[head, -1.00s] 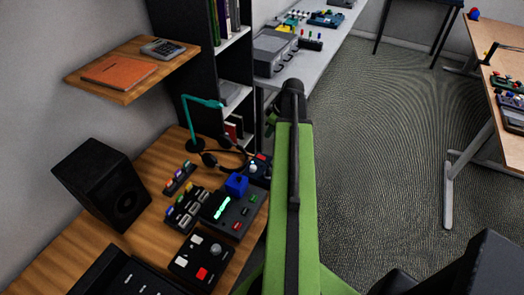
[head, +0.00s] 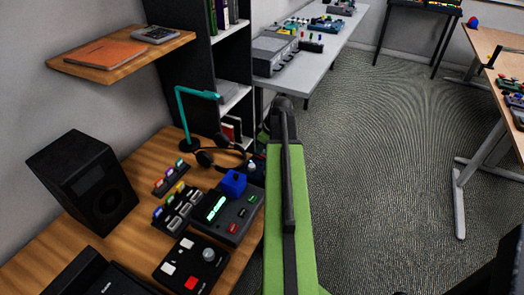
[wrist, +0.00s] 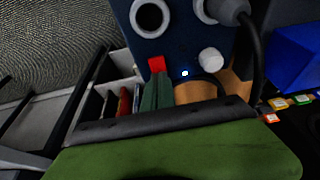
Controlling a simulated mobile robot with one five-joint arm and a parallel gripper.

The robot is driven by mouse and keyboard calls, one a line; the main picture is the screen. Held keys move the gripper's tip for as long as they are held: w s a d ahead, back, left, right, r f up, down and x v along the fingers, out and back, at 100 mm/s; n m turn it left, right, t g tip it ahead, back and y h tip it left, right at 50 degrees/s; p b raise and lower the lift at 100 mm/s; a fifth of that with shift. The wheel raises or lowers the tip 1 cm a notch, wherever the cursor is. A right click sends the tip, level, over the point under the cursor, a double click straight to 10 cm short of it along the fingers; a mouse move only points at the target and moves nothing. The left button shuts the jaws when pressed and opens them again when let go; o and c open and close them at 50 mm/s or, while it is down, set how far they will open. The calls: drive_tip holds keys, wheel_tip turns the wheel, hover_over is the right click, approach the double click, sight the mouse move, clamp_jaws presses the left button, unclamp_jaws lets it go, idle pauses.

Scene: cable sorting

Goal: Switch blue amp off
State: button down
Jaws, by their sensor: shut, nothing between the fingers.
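The blue amp (wrist: 178,30) fills the upper middle of the wrist view. Its dark blue face has round sockets, one with a plug and black cable, a red switch (wrist: 157,64), a small lit light (wrist: 185,73) and a pale knob (wrist: 210,61). My gripper (wrist: 157,84) is shut and empty, its green fingertips right at the switch's lower edge; I cannot tell whether they touch it. In the head view only a bit of the amp (head: 259,170) shows beside my green arm, which hides the rest and my gripper.
A box with a green display (head: 216,208) carries a blue block (head: 233,183) close to the amp. Headphones (head: 206,158), a teal lamp (head: 180,110) and a black speaker (head: 85,182) stand on the wooden desk (head: 148,225). A dark shelf (head: 197,75) rises behind. Open floor lies to the right.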

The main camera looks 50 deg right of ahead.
drive_tip(key=shift+w+a, duration=0.1)
drive_tip(key=shift+w+a, duration=0.25)
drive_tip(key=shift+w, duration=0.05)
drive_tip(key=shift+s+d, duration=0.15)
drive_tip(key=shift+s, duration=0.05)
drive_tip(key=shift+s+d, duration=0.4)
drive_tip(key=shift+s, duration=0.55)
